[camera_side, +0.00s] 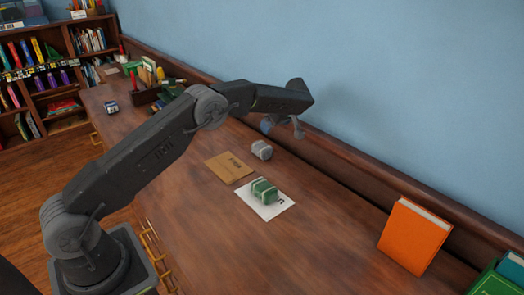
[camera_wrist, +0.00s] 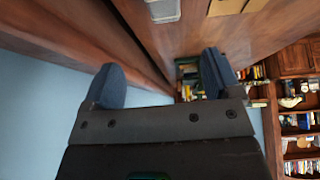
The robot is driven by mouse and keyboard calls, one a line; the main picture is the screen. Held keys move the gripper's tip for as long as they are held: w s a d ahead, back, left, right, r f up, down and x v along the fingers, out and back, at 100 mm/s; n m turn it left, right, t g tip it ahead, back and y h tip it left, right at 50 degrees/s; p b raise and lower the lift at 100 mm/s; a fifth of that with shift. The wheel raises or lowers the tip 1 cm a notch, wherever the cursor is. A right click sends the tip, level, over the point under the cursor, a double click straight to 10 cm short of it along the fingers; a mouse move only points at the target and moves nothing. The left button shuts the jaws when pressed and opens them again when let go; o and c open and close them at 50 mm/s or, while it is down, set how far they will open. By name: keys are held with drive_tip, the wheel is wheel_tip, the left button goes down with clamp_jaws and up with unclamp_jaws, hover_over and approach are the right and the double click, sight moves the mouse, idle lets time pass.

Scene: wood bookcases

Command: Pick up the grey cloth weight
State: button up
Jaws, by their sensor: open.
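The grey cloth weight (camera_side: 261,150) is a small bundle with pale bands, resting on the wooden desk near the back ledge. In the wrist view a grey block, seemingly this weight (camera_wrist: 163,9), is cut off by the top edge. My gripper (camera_side: 282,128) is open and empty, above the desk and a little up and to the right of the weight in the side view. Its two fingers are spread in the wrist view (camera_wrist: 162,68), with nothing between them. The gripper and the weight appear apart.
A brown envelope (camera_side: 229,167) lies left of the weight. A green bundle (camera_side: 264,190) sits on white paper (camera_side: 278,211) in front. An orange book (camera_side: 413,236) stands at right. A desk organizer (camera_side: 146,98) is at the far left. The wall (camera_side: 400,90) runs close behind.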

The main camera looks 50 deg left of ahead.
approach(262, 145)
drive_tip(key=x, duration=0.4)
drive_tip(key=shift+w+f, duration=0.15)
drive_tip(key=shift+w, duration=0.05)
drive_tip(key=shift+x, duration=3.15)
drive_tip(key=shift+s, duration=0.15)
drive_tip(key=shift+d, duration=0.1)
drive_tip(key=c, duration=1.3)
drive_tip(key=shift+c, duration=0.4)
drive_tip(key=shift+r, duration=0.25)
